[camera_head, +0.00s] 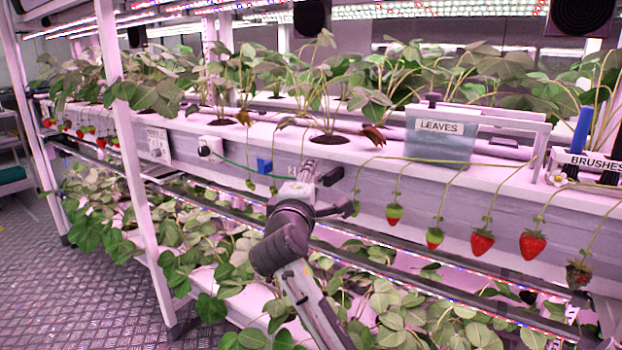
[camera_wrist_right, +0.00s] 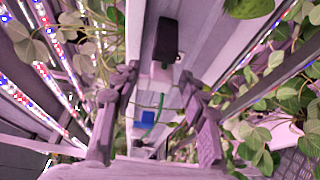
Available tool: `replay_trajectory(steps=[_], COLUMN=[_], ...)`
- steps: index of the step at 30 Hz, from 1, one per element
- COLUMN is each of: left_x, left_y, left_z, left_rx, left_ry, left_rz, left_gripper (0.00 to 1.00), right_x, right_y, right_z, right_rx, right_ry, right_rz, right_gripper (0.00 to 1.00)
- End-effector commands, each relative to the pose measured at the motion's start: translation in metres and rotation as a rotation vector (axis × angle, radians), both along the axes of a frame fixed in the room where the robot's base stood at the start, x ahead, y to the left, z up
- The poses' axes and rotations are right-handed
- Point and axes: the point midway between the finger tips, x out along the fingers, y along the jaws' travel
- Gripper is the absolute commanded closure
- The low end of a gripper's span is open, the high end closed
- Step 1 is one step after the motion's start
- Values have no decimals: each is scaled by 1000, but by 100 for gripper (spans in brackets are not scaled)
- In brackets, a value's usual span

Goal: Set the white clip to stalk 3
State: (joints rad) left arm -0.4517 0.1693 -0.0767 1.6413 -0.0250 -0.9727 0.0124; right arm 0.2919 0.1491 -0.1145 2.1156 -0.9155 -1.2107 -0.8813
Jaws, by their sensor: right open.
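My right gripper (camera_head: 318,190) is in front of the upper planter's face in the head view. Its open fingers frame the lower middle of the wrist view (camera_wrist_right: 158,112), with nothing held between them. I cannot make out the white clip for certain. Several fruit stalks hang over the planter's edge right of the gripper, including a stalk with a half-green berry (camera_head: 395,212) and one with a red berry (camera_head: 482,241). I cannot read which stalk is number 3. A blue piece (camera_head: 264,165) is on the planter face left of the gripper; it also shows in the wrist view (camera_wrist_right: 147,118). My left gripper is out of view.
A grey box labelled LEAVES (camera_head: 438,140) and a holder labelled BRUSHES (camera_head: 590,163) stand on the planter. A white fitting with a green cord (camera_head: 208,147) is farther left. Leafy plants fill the lower shelf. A white post (camera_head: 125,150) stands left; floor is open beyond.

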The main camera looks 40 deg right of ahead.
Motion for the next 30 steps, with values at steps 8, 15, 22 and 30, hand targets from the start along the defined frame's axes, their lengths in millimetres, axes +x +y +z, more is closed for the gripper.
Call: replay_trajectory(steps=[8,15,22,30], left_x=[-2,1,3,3], left_y=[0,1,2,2], left_z=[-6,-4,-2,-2], left_rx=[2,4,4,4], left_ry=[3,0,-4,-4], left_rz=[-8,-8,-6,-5], left_gripper=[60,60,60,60], right_x=[6,6,6,6], right_y=[-7,-7,-6,-6], right_z=[-1,-1,-1,-1], right_rx=[2,2,2,2], right_ry=[1,1,1,1], right_rz=[-1,0,0,0], right_gripper=[57,73,100,100])
